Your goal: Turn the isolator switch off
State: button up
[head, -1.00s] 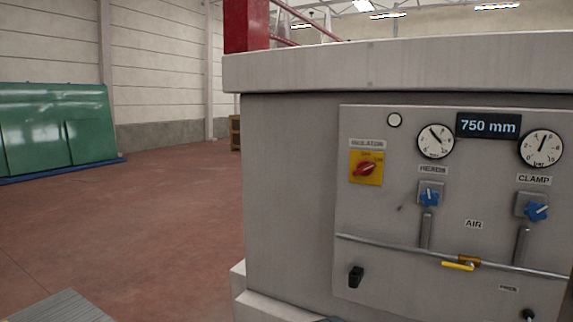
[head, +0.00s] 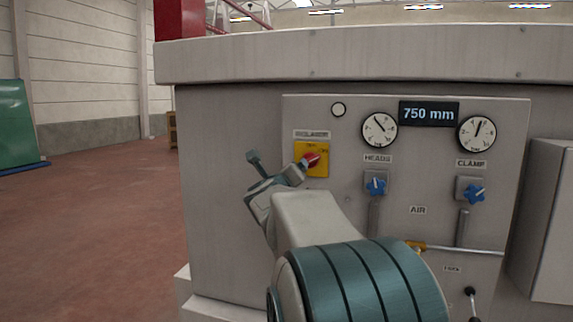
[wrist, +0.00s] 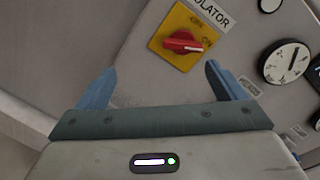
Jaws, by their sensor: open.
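The isolator switch is a red rotary knob (head: 311,159) on a yellow square plate (head: 318,172), at the upper left of the grey control panel. In the wrist view the red knob (wrist: 183,42) lies ahead of my gripper, its handle roughly level in that picture, between OFF and ON lettering that is partly hard to read. My gripper (wrist: 160,85) is open and empty, with its two blue-grey fingers spread and the knob beyond them. In the head view my gripper (head: 277,165) is just left of the yellow plate, and contact with the knob cannot be made out.
Beside the switch are two dials (head: 379,131), a 750 mm display (head: 429,113) and blue valve knobs (head: 376,186). A grey box (head: 545,225) juts out at right. Red floor (head: 90,220) is open at left.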

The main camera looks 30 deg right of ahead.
aim_at(309, 159)
jog(key=w+d+m+p, duration=0.1)
jog(key=w+d, duration=0.1)
jog(key=d, duration=0.2)
jog(key=w+d+m+h+p, duration=0.1)
jog(key=w+d, duration=0.2)
jog(key=d, duration=0.2)
jog(key=w+d+m+g+p, duration=0.1)
jog(key=w+d+p, duration=0.1)
jog(key=w+d, duration=0.1)
jog(key=shift+w+d+r+h, duration=0.1)
jog(key=shift+d+r+h, duration=0.3)
jog(key=shift+d, duration=0.3)
jog(key=c, duration=1)
